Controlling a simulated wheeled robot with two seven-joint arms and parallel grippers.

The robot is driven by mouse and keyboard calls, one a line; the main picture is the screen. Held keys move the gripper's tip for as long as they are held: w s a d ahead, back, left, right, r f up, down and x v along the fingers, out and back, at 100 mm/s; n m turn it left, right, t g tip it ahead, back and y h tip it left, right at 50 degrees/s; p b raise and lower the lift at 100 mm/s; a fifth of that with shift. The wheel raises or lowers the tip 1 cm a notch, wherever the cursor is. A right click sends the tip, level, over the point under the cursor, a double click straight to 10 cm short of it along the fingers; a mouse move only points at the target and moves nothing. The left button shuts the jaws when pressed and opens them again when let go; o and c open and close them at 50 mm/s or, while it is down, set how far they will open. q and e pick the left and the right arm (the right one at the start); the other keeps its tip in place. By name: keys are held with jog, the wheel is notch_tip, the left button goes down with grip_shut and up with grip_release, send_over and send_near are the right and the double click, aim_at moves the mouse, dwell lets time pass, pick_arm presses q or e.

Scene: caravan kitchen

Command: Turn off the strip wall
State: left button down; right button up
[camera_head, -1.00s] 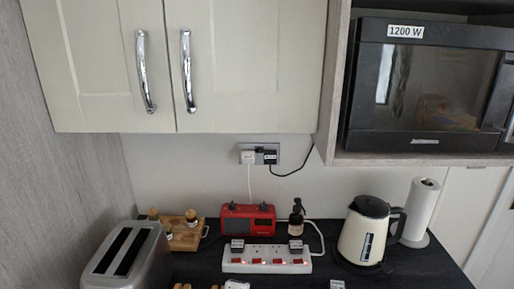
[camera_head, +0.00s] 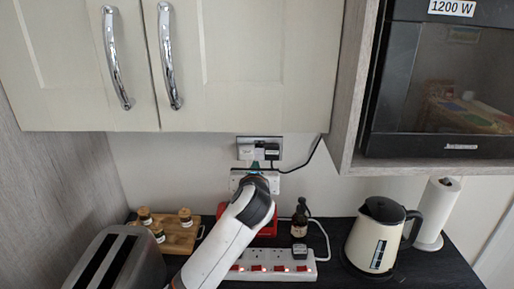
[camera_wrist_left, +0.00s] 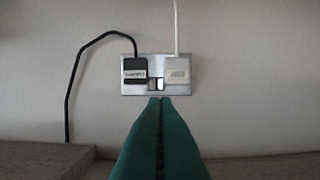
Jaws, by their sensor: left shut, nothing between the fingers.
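A metal double wall socket (camera_head: 261,140) is on the wall under the cupboard, with a white plug (camera_head: 247,153) and a black plug (camera_head: 271,153) in it. The left wrist view shows the socket plate (camera_wrist_left: 158,60) upside down. Two small rocker switches (camera_wrist_left: 155,84) sit between the plugs, one light and one dark. My left gripper (camera_head: 255,167) is at the socket in the head view. Its shut, empty green fingertips (camera_wrist_left: 160,99) point at the plate's edge close to the rockers; I cannot tell if they touch. My right gripper is not in view.
A white power strip (camera_head: 304,268) with red switches lies on the dark counter, partly behind my left arm. A red radio (camera_head: 268,228), dark bottle (camera_head: 299,225), kettle (camera_head: 368,240), paper roll (camera_head: 437,212), toaster (camera_head: 122,262) and spice rack (camera_head: 182,236) stand around. A microwave (camera_head: 420,95) is at upper right.

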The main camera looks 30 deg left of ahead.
pick_arm(q)
jog(key=p, duration=0.4)
send_near(257, 144)
jog(key=x, duration=0.5)
jog(key=shift+w+f, duration=0.15)
jog(key=shift+w+a, duration=0.35)
jog(key=shift+w, duration=0.25)
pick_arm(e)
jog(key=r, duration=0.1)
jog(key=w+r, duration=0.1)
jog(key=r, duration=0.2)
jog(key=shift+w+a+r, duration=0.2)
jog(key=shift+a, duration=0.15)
